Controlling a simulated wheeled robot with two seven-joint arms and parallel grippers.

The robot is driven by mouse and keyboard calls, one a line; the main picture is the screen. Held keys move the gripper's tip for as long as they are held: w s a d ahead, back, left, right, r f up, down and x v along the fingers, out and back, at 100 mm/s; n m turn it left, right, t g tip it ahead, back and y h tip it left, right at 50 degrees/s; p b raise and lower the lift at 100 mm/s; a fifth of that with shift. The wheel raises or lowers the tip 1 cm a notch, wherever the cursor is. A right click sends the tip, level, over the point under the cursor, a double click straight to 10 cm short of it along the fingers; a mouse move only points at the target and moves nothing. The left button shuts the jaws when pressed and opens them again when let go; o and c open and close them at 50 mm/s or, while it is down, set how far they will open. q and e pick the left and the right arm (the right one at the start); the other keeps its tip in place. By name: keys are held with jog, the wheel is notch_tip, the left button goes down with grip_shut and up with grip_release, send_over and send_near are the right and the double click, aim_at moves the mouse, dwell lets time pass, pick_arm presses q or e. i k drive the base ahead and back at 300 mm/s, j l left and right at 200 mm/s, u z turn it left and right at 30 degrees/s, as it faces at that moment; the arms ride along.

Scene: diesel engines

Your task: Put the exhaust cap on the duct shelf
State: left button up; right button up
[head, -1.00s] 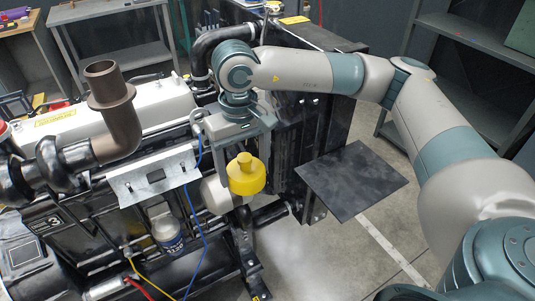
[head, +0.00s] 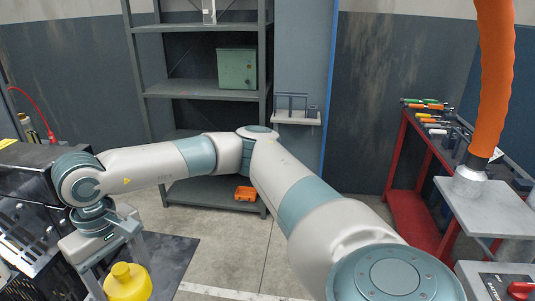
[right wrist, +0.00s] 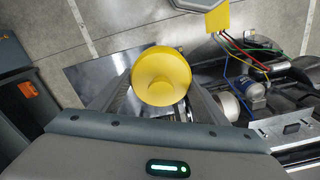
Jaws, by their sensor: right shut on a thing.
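The yellow exhaust cap (head: 128,285) is at the bottom left of the head view, held by my right gripper (head: 117,264). In the right wrist view the cap (right wrist: 162,77) sits between the two fingers, which are shut on it. It hangs clear of the floor, above a dark flat plate. A pale grey shelf (head: 505,213) stands at the right edge under an orange duct (head: 492,75), whose metal end rests on it. The cap is far from this shelf. My left gripper is not in view.
A red workbench (head: 418,205) with tools stands left of the duct. A small wall shelf (head: 298,117) is at centre back, beside a grey rack (head: 200,90) with a green box (head: 237,68). The engine (head: 30,215) is at the left. Floor between is clear.

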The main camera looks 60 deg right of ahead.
aim_at(490, 218)
jog(key=l+z, duration=0.1)
jog(key=z, duration=1.25)
jog(key=i+l+z, duration=0.1)
jog(key=z, duration=0.35)
jog(key=i+z, duration=0.1)
jog(key=z, duration=0.3)
jog(key=i+z, duration=0.1)
jog(key=z, duration=0.35)
jog(key=i+z, duration=0.4)
jog(key=i+j+z, duration=0.15)
jog(key=z, duration=0.25)
jog(key=i+j, duration=0.35)
jog(key=i, duration=0.15)
jog(key=l+z, duration=0.05)
